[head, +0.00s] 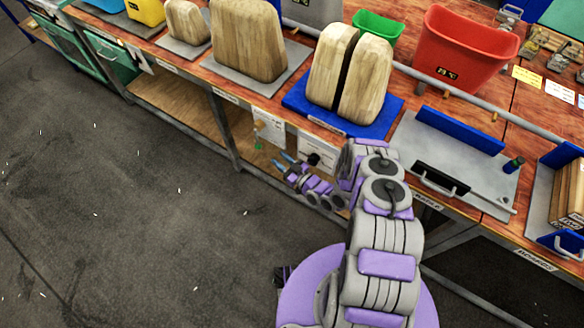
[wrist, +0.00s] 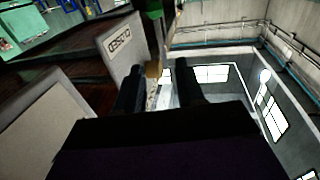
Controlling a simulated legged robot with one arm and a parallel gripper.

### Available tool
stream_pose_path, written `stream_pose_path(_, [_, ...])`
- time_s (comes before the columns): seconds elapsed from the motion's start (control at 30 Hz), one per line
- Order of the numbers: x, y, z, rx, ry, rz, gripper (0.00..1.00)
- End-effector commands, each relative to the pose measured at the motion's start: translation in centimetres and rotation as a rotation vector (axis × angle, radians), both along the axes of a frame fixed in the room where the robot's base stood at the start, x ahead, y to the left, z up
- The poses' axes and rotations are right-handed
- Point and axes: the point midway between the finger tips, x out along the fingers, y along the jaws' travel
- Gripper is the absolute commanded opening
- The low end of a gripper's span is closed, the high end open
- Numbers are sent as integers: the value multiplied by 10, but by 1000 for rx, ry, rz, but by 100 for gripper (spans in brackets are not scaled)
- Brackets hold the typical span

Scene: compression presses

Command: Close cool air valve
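In the wrist view, the dark fingers of my gripper (wrist: 158,82) are apart. A green part (wrist: 152,8) on a dark upright and a small tan piece (wrist: 153,69) show beyond them. The valve's handle position cannot be told.
A second placard (head: 317,152) with a dark knob-like part is right of the gripper, close to my arm. The bench above carries wooden blocks (head: 248,40), a blue plate (head: 294,102) and a red bin (head: 465,50). Grey floor (head: 130,190) at left is clear.

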Motion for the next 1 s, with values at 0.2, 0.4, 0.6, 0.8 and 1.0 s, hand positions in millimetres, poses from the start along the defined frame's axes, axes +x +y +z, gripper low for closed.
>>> stream_pose_path(0.2, [-30,-28,-3,-3,3,-4,38])
stream_pose_path(0.4, [-43,-39,-2,-3,2,-1,38])
stream_pose_path(0.6, [-46,-40,-2,-2,1,0,38])
stream_pose_path(0.8, [-46,-40,-2,-2,1,0,38])
stream_pose_path(1.0, [-45,-40,-2,-2,1,0,38])
